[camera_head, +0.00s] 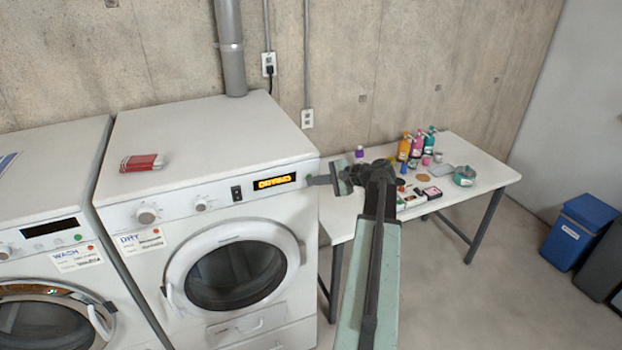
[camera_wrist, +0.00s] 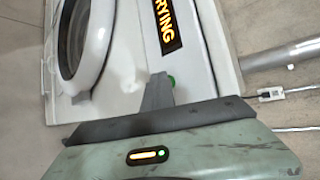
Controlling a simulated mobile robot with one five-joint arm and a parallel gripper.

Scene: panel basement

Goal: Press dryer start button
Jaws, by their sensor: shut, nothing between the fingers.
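The white dryer (camera_head: 216,117) stands in the middle left of the head view, and its lit orange display (camera_head: 274,182) reads DRYING. The same display (camera_wrist: 167,22) shows rotated at the top of the wrist view. My gripper (camera_head: 312,180) is shut and empty, with its tip at the dryer's front panel just right of the display. The finger hides part of the button. I cannot tell whether the tip touches it.
A washer (camera_head: 50,170) stands left of the dryer. A red and white pack (camera_head: 142,162) lies on the dryer's top. A white table (camera_head: 490,165) with bottles and small items stands to the right. A blue bin (camera_head: 578,230) is farther right, with open floor before it.

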